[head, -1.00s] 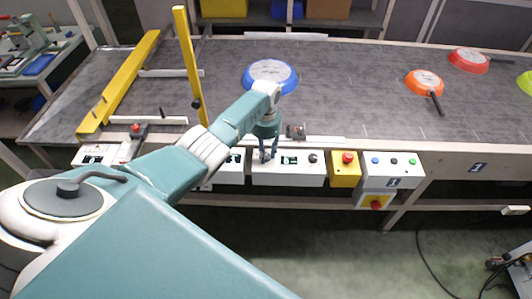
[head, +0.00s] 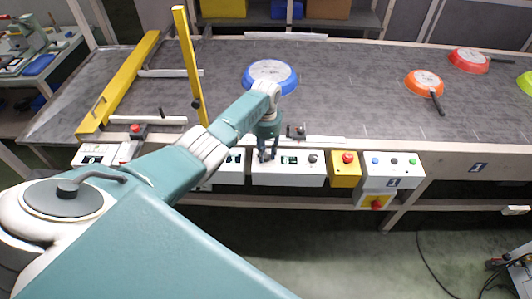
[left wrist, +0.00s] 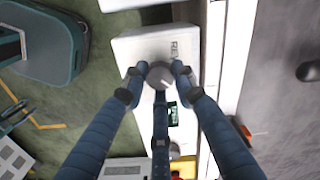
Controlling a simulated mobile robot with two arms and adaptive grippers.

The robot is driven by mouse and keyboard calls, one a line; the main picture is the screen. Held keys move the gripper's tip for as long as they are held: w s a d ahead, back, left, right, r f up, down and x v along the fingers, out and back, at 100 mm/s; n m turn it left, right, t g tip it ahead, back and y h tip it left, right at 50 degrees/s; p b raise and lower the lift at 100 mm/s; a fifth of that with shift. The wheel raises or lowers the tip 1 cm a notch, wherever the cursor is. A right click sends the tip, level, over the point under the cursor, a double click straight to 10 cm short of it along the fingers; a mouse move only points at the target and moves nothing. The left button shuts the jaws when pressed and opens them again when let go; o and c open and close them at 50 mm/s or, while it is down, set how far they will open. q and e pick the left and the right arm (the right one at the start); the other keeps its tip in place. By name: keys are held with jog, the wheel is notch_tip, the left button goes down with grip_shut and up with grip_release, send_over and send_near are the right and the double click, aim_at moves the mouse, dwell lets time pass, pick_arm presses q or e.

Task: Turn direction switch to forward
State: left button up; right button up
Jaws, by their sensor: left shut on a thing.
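The direction switch is a round grey knob (left wrist: 160,75) on a white control box (left wrist: 135,45), and it shows in the left wrist view. Printed letters that look like "REV" are beside the knob. My left gripper (left wrist: 160,82) has its fingers closed around the knob from the sides. In the head view the same gripper (head: 266,155) points down at the left end of the white control box (head: 290,178) on the conveyor's front edge, and its fingers hide the knob there. My right gripper is in neither view.
A yellow emergency-stop box (head: 345,172) and a white button box (head: 395,165) are right of the control box. On the dark conveyor belt (head: 340,100) are a blue pan (head: 288,84), an orange pan (head: 421,87) and a red pan (head: 465,63). A yellow post (head: 188,65) stands left of the gripper.

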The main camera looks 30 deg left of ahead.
aim_at(266, 155)
pick_arm(q)
jog(key=o, duration=1.2)
jog(key=shift+c, duration=0.2)
notch_tip(266, 155, up, 12)
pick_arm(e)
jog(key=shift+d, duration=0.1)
